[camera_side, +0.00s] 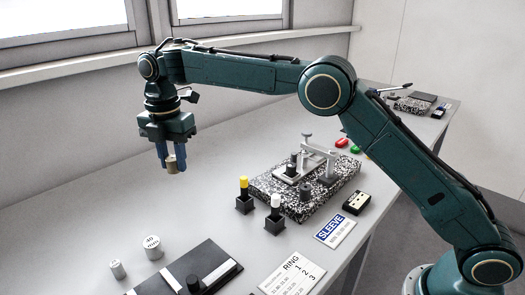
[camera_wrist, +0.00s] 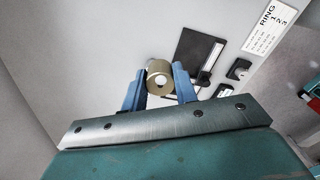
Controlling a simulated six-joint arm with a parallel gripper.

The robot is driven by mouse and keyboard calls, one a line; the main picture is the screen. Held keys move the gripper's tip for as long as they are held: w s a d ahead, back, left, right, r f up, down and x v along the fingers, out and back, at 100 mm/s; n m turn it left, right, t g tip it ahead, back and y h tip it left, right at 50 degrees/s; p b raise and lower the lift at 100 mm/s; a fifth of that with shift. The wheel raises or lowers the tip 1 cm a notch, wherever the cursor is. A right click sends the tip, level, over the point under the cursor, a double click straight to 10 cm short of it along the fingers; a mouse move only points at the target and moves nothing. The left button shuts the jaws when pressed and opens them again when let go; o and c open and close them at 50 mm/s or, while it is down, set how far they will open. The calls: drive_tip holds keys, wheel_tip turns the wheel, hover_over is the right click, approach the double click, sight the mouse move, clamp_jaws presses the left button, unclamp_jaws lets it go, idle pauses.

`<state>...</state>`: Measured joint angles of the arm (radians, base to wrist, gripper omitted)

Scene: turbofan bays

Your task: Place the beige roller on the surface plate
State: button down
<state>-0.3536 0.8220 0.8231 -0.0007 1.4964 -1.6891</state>
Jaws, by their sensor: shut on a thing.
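The beige roller (camera_side: 171,165) is a short cylinder held between the blue fingers of my gripper (camera_side: 172,158), in the air above the left part of the bench. The surface plate, a black-and-white speckled slab (camera_side: 346,176), lies on the bench to the right of and lower than my gripper. A metal stand with an arm and dark cylinders sits on the plate. My gripper is well apart from the plate.
Two small black holders with a yellow-topped (camera_side: 244,187) and a white-topped pin (camera_side: 275,205) stand before the plate. Two metal cylinders (camera_side: 152,247), a black panel (camera_side: 218,262) and a RING card (camera_side: 292,272) lie nearer. The bench under my gripper is clear.

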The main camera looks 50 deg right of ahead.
drive_tip(key=shift+d, duration=0.1)
drive_tip(key=w+d+r+m, duration=0.15)
drive_tip(key=d+m, duration=0.25)
drive_tip(key=d, duration=1)
wheel_tip(320, 180, up, 3)
drive_tip(key=m, duration=1.4)
hover_over(347, 162)
drive_tip(key=shift+s+d+f, duration=0.1)
drive_tip(key=shift+f, duration=0.1)
wheel_tip(347, 162, down, 20)
drive_tip(key=shift+r, duration=0.1)
